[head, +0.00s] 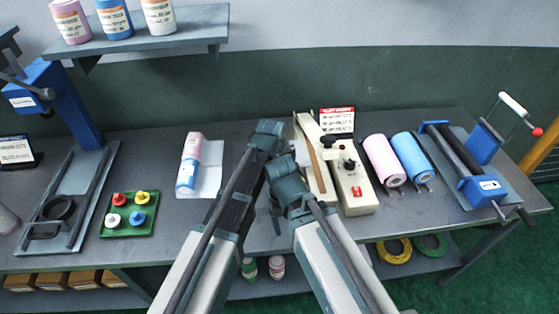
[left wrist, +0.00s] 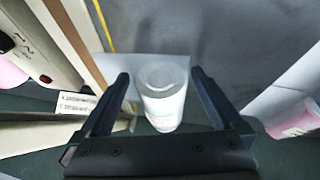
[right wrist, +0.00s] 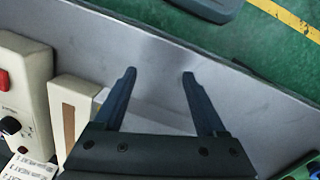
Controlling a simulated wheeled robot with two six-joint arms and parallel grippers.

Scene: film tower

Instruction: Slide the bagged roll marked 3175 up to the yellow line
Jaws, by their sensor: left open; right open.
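A whitish roll (left wrist: 163,100) lies between the fingers of my left gripper in the left wrist view, with a pale sheet or bag (left wrist: 150,66) around it. No number is readable on it. My left gripper (left wrist: 160,77) is open, one finger on each side of the roll, with small gaps visible. A thin yellow line (left wrist: 104,25) runs on the table to the left of the roll in that view. In the head view my left gripper (head: 268,130) hides this roll. My right gripper (right wrist: 160,75) is open and empty above the table's front part.
The sealer (head: 315,165) and its control box (head: 350,185) stand right of my grippers. A pink and blue roll (head: 190,160) on a white sheet lies to the left. Pink (head: 384,160) and blue (head: 410,155) rolls lie farther right.

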